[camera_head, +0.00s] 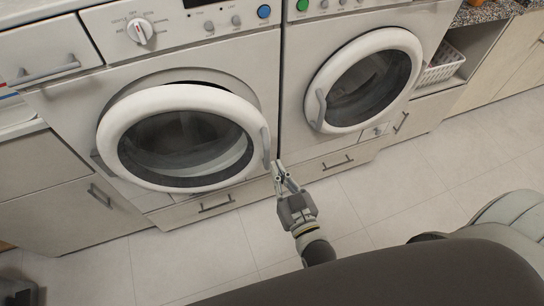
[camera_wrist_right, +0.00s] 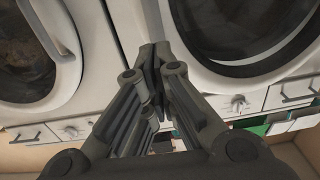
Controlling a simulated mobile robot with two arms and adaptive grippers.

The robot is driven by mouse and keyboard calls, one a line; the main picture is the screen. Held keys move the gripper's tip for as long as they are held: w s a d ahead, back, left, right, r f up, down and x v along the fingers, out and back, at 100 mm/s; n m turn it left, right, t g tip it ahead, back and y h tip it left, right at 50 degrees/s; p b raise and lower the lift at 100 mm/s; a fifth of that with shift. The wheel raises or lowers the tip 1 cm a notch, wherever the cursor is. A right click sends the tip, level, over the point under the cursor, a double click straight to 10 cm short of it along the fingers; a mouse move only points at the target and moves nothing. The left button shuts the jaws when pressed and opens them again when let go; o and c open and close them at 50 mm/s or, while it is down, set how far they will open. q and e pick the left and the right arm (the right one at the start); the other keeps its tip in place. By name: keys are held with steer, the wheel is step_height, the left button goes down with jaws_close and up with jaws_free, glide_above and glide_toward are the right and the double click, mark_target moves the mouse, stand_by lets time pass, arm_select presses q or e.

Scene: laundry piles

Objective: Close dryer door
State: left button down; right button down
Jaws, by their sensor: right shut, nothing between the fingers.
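Two white front-loading machines stand side by side in the head view; no label tells me which is the dryer. The left machine's round door (camera_head: 183,92) stands slightly ajar, its rim off the front panel, with its handle (camera_head: 266,148) on the right edge. The right machine's round door (camera_head: 367,128) looks shut, with its handle (camera_head: 319,108) on the left edge. My right gripper (camera_head: 279,168) is shut and empty, just right of the left door's handle; I cannot tell whether they touch. Its fingers (camera_wrist_right: 156,52) meet in the wrist view. My left gripper is not in view.
Drawers with dark handles (camera_head: 216,207) run below the machines. A white basket (camera_head: 442,65) sits on a shelf at the right. The pale tiled floor (camera_head: 440,165) is clear in front of the right machine.

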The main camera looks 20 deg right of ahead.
mark_target(268, 151)
steer(key=shift+w+a, duration=0.15)
steer(key=shift+w, duration=2.1)
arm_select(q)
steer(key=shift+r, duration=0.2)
arm_select(e)
steer(key=shift+w, duration=0.1)
